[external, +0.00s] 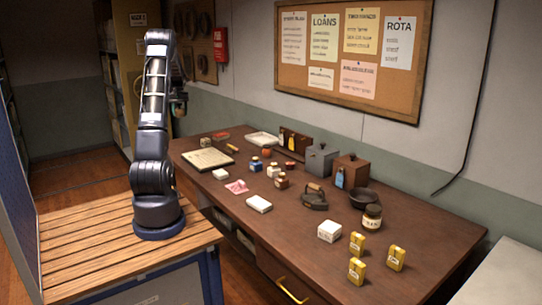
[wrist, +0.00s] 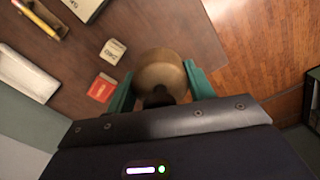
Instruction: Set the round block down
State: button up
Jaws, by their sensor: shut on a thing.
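The round block (wrist: 160,72) is a tan-brown rounded piece in the wrist view. It sits between the two teal fingers of my gripper (wrist: 160,88), which is shut on it. Its lower side is hidden by the dark gripper body. Behind it in the wrist view are the dark table top and, to the right, the wooden floor, so it appears near the table's edge. Its height over the table cannot be told.
A cream labelled cube (wrist: 113,51) and a red labelled block (wrist: 101,87) lie left of the gripper, with a white tray (wrist: 25,75) farther left. The long table (external: 312,262) carries several jars, boxes, a flat iron (external: 314,199) and yellow packets (external: 357,270).

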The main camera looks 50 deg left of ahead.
jog(key=w+d+m, duration=0.2)
jog(key=w+d, duration=1)
jog(key=w, duration=0.2)
jog(key=w+d+m, duration=0.3)
jog(key=w+d, duration=0.9)
jog(key=w, duration=0.3)
jog(key=w+d+m, duration=0.2)
jog(key=w+d, duration=0.3)
jog(key=d, duration=0.7)
jog(key=w+d+m, duration=0.1)
jog(key=w+d, duration=0.4)
jog(key=d, duration=0.7)
jog(key=w+d+m, duration=0.2)
jog(key=w+d, duration=0.3)
jog(key=d, duration=0.8)
jog(key=d+m, duration=0.2)
jog(key=d, duration=1.5)
jog(key=m, duration=0.6)
send_over(396, 241)
notch_tip(396, 241, down, 20)
jog(key=shift+s+r, duration=0.1)
jog(key=shift+s, duration=0.05)
